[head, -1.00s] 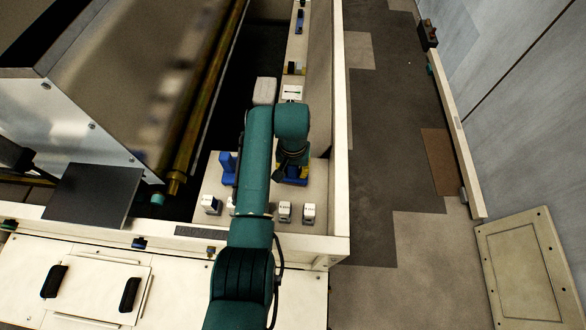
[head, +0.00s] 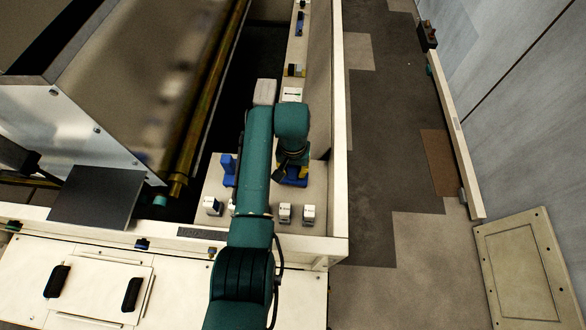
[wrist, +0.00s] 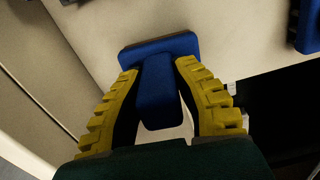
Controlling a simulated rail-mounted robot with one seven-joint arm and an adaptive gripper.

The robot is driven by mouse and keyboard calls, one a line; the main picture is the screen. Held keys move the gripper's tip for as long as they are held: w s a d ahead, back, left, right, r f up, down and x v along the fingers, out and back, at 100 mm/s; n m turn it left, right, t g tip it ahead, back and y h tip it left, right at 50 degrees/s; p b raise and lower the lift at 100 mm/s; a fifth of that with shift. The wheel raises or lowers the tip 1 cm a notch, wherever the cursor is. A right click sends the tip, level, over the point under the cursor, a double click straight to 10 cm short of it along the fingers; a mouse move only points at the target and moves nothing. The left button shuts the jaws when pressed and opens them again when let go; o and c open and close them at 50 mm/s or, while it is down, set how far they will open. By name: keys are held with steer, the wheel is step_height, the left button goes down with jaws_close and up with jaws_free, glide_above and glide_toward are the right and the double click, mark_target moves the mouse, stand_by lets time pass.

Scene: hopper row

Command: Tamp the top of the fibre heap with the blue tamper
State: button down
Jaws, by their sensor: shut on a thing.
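In the wrist view my gripper (wrist: 158,75) has its yellow ribbed fingers on both sides of the upright part of the blue tamper (wrist: 158,95). The tamper's wider blue bar shows just beyond the fingertips, over a pale surface. In the head view the blue tamper (head: 292,183) shows under my wrist, low at the pale shelf; whether it touches the shelf I cannot tell. My arm covers part of the shelf. I cannot make out the fibre heap in either view.
Another blue piece (head: 228,163) stands on the pale shelf (head: 215,190), left of my arm. Small white blocks (head: 285,212) line its front edge. A raised wall (head: 341,190) bounds the right side. A metal roller (head: 205,105) and dark gap lie left.

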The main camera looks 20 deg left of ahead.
steer(key=shift+f, duration=0.1)
step_height(320, 180, up, 6)
steer(key=p, duration=0.5)
steer(key=shift+p, duration=0.4)
